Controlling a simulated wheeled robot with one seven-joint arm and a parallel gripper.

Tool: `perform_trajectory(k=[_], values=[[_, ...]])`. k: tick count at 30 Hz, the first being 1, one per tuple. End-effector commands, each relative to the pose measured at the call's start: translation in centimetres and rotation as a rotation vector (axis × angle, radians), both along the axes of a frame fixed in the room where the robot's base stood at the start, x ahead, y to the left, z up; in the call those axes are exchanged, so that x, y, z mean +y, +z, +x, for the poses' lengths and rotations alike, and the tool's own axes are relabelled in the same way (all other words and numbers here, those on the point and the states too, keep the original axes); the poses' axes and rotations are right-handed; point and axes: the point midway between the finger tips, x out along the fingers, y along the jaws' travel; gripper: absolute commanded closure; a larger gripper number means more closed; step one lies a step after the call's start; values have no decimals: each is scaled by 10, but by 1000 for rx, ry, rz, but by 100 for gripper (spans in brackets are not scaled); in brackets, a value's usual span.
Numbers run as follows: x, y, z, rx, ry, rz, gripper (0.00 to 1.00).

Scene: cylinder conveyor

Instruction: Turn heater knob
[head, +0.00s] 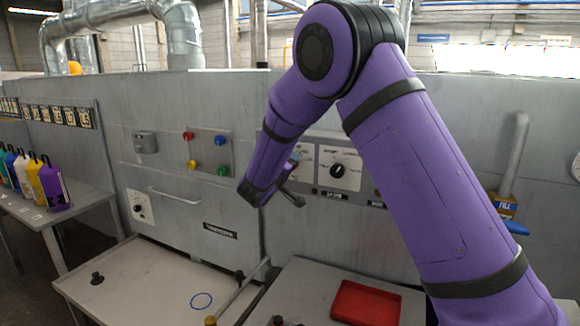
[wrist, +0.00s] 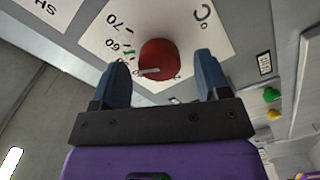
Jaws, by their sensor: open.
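The heater knob (wrist: 158,57) is red and round, with a pale pointer mark at its lower left, in the upper middle of the wrist view. It sits on a white dial plate (wrist: 205,17) marked 60, 70 and °C, with a small green mark near 60. My gripper (wrist: 161,66) is open, with one blue finger on each side of the knob; whether they touch it cannot be told.
A black knob on a white dial (head: 338,171) is right of my gripper. Coloured buttons (head: 207,151) are on the panel to the left. A red tray (head: 366,303) lies on the lower table. Several coloured bottles (head: 53,186) stand at far left.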

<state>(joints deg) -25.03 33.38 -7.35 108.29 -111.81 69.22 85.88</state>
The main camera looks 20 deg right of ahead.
Motion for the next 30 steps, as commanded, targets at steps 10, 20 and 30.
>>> perform_trajectory(k=[10,20,30], values=[[44,-1,-48,2,3,0,31],[61,-1,-68,2,2,0,31],[58,1,-70,5,-7,3,31]])
